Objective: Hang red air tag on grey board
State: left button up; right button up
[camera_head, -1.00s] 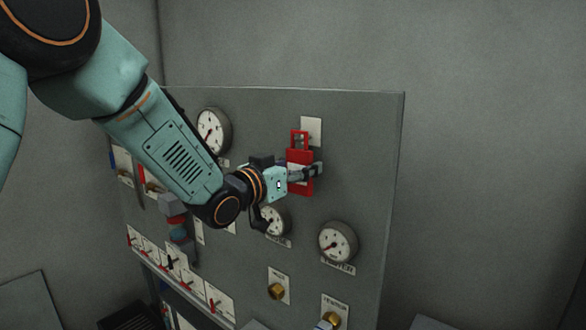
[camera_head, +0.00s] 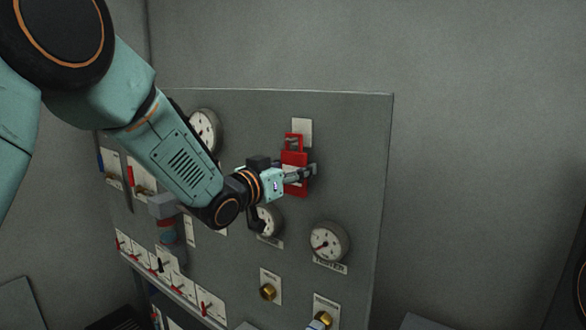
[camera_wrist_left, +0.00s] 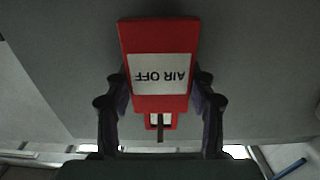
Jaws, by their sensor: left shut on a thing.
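The red air tag (camera_head: 294,158) is in front of the upper right part of the grey board (camera_head: 355,180). My left gripper (camera_head: 301,174) is shut on it. In the left wrist view the tag (camera_wrist_left: 160,62) sits between the two fingers (camera_wrist_left: 160,95), with its white "AIR OFF" label upside down. The tag's loop end, near a white plate (camera_head: 302,131) on the board, overlaps that plate's lower edge in the head view. I cannot tell whether the loop is on a hook or touches the board. My right gripper is not in view.
A gauge (camera_head: 328,241) is below right of the tag, and another (camera_head: 205,131) is at the upper left. Brass knobs (camera_head: 268,292) and a row of red-lever switches (camera_head: 171,272) are lower down. The board's right side by the tag is clear.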

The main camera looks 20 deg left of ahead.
pick_arm(q)
jog(key=shift+w, duration=0.15)
jog(key=o, duration=1)
jog(key=shift+o, duration=0.3)
jog(key=v, duration=1.2)
jog(key=shift+w+d, duration=0.1)
